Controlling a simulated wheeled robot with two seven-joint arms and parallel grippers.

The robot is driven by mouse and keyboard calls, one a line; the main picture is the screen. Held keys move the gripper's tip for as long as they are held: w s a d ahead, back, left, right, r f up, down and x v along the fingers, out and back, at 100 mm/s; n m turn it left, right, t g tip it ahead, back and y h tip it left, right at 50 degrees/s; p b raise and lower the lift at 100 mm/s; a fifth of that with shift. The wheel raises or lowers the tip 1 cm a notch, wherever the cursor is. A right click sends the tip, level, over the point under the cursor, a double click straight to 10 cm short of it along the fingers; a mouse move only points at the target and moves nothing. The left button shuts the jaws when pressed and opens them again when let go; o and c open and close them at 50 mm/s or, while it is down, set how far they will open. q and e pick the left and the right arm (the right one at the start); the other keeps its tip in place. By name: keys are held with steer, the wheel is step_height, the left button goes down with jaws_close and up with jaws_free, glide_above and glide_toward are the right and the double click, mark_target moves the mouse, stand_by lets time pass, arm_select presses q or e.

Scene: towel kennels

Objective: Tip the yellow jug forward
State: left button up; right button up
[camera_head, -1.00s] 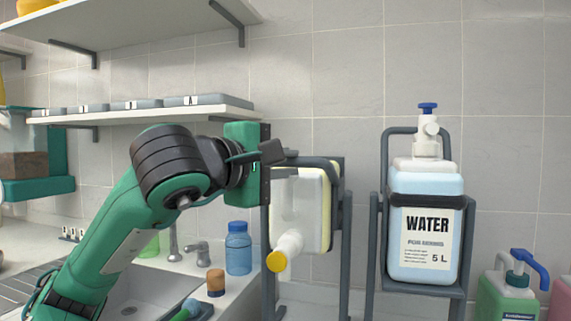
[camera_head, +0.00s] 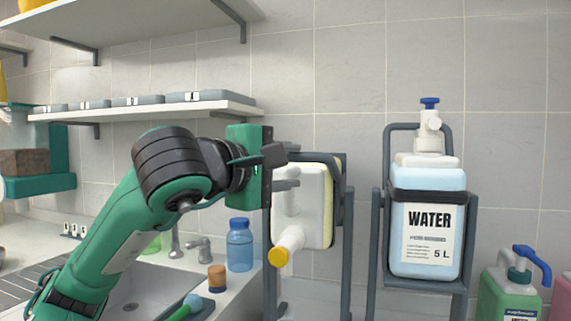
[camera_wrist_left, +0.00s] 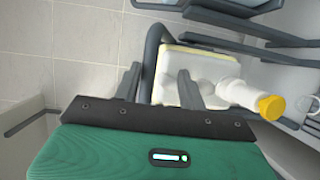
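The yellow jug (camera_head: 317,205) is a white and pale-yellow container in a dark frame. It is tipped forward, with its white spout and yellow cap (camera_head: 278,257) pointing down. In the left wrist view the jug (camera_wrist_left: 205,66) and its yellow cap (camera_wrist_left: 271,107) lie just beyond the fingers. My left gripper (camera_head: 280,170) is beside the jug's upper left. In the left wrist view its two fingers (camera_wrist_left: 159,85) are apart, with a dark frame bar showing between and beyond them. I cannot tell whether they touch it. My right gripper is not in view.
A WATER jug (camera_head: 428,225) stands upright in a dark stand to the right. A green bottle (camera_head: 508,297) is at the lower right. A blue bottle (camera_head: 240,246) stands beside the sink (camera_head: 140,295). A shelf (camera_head: 160,110) with grey trays is behind my arm.

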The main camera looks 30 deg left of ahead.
arm_select(q)
steer(key=shift+r, duration=0.15)
stand_by(0.3)
steer(key=s+a+p, duration=0.1)
steer(key=s+a, duration=0.1)
steer(key=s, duration=1.1)
steer(key=shift+s+r, duration=0.3)
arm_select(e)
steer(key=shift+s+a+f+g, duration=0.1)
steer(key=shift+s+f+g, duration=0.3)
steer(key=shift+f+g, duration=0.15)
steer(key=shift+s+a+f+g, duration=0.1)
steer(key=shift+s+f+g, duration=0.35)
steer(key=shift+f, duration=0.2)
